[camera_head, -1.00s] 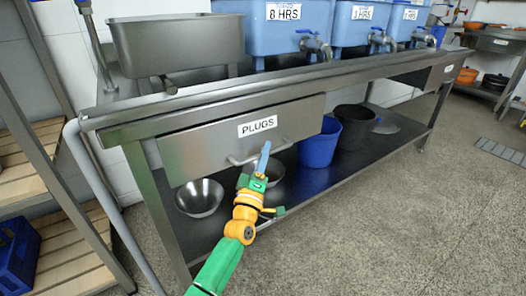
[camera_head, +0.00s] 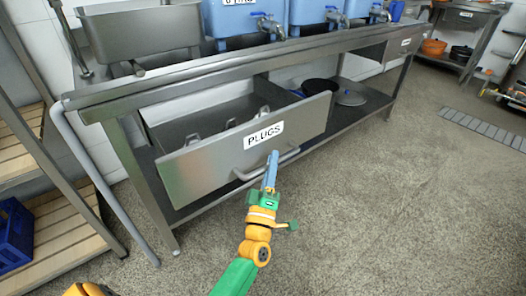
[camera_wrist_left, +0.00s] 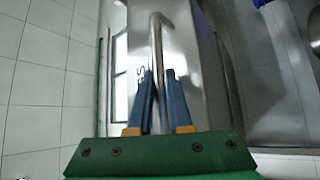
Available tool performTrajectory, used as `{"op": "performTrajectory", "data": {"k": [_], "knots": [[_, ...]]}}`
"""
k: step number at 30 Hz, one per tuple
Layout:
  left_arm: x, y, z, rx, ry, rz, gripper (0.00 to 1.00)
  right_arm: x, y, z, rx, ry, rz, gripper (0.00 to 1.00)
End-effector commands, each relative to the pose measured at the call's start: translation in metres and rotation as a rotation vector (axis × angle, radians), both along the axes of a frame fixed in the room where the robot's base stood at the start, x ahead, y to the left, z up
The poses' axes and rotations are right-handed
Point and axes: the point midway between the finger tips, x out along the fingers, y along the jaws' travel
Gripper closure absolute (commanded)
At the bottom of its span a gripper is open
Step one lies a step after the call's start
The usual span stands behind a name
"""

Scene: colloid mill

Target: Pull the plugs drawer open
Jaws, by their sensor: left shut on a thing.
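The plugs drawer (camera_head: 215,160) is a metal drawer with a PLUGS label under the steel bench. My left gripper (camera_head: 272,160) is at the handle. In the left wrist view the blue fingers (camera_wrist_left: 160,80) are on either side of the handle bar (camera_wrist_left: 156,45), shut on it. The label shows sideways there, beside the fingers. My right gripper is not in view.
The steel bench (camera_head: 180,80) carries a metal basin (camera_head: 135,35) and blue tanks (camera_head: 240,18) with taps. A dark pot (camera_head: 320,87) stands on the lower shelf. A slatted rack with a blue crate (camera_head: 14,232) is at left. The floor (camera_head: 400,210) at right is clear.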

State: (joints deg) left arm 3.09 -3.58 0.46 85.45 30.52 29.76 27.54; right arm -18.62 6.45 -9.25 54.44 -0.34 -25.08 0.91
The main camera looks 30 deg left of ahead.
Motion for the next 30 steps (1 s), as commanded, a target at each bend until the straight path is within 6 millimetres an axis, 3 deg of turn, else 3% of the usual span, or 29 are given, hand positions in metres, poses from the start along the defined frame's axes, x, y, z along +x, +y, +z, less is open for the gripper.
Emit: {"op": "performTrajectory", "data": {"k": [7,19,20,21,30], "knots": [[-0.006,-0.014,0.000,-0.001,0.000,0.000,1.00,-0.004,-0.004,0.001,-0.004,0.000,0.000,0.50],[-0.006,-0.016,0.000,0.000,0.001,-0.001,1.00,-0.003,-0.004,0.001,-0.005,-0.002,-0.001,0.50],[-0.006,-0.016,0.000,0.000,0.001,-0.001,0.75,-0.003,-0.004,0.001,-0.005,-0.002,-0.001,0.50],[-0.006,-0.015,0.000,0.000,0.001,-0.001,0.71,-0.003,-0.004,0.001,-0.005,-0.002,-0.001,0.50],[-0.009,-0.016,-0.002,0.000,0.001,0.000,0.71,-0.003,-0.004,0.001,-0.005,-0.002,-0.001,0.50]]}}
